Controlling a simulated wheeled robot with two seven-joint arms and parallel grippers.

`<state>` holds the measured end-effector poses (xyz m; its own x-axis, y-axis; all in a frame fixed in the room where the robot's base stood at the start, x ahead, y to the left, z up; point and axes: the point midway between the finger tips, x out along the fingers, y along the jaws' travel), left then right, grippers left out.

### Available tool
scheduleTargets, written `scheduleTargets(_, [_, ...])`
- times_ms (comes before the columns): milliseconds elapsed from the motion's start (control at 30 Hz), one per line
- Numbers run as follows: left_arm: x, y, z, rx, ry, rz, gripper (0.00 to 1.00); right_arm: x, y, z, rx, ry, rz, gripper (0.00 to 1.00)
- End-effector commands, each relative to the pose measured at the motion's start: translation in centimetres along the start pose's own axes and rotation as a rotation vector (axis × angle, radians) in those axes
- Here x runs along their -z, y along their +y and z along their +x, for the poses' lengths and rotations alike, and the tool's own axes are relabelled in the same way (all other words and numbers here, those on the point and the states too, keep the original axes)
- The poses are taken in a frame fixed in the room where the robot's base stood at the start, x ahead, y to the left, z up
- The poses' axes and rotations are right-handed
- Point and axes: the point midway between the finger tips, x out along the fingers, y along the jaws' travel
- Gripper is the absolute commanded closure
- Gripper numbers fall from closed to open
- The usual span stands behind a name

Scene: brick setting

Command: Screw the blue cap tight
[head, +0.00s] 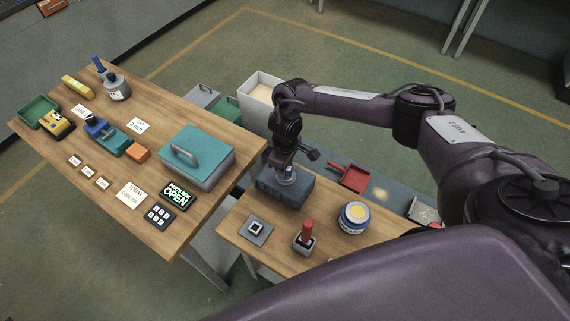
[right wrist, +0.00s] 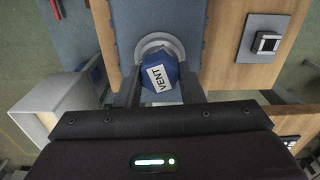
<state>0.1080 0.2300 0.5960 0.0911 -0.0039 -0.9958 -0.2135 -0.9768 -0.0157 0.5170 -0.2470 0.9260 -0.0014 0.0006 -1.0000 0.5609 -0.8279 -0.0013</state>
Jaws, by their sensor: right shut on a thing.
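The blue cap (right wrist: 158,80) has a white label reading VENT and sits over a round grey collar (right wrist: 158,43) in the right wrist view. A little of the cap (head: 289,171) also shows in the head view, on top of a dark blue-grey box (head: 283,192). My right gripper (head: 287,172) points down over this box and is shut on the cap, with one finger on each side of it. Whether the cap is fully seated cannot be told. My left gripper is not in view.
The smaller table also holds a square socket plate (head: 256,229), a red-handled stamp (head: 305,236) and a blue-and-white tin (head: 354,217). A teal-lidded box (head: 197,157) stands on the larger table at left.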

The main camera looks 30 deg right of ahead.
Motion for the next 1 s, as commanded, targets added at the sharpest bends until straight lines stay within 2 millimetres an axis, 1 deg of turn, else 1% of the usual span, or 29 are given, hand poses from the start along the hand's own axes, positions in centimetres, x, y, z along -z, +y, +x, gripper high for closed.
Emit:
scheduleTargets(267, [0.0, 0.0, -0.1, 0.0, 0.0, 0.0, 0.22, -0.1, 0.0, 0.0, -0.001, -0.002, 0.006, 0.93])
scheduleTargets(533, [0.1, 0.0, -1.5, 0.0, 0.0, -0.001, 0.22, -0.2, 0.0, -0.2, 0.0, -0.004, 0.119, 0.93])
scheduleTargets(667, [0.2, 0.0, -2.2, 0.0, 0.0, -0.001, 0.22, -0.2, 0.0, -0.1, 0.001, -0.004, 0.238, 0.93])
scheduleTargets(800, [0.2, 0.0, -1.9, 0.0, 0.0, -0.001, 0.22, -0.2, 0.1, 0.2, 0.001, -0.003, 0.476, 0.93])
scheduleTargets(833, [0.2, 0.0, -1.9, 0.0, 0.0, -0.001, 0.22, -0.2, 0.1, 0.2, 0.002, -0.003, 0.513, 0.93])
scheduleTargets(900, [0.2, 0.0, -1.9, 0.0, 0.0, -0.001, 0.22, -0.2, 0.2, 0.1, 0.0, -0.002, 0.573, 0.93])
scheduleTargets(1000, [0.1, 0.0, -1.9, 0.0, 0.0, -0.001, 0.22, -0.2, 0.2, 0.1, -0.001, -0.003, 0.602, 0.93])
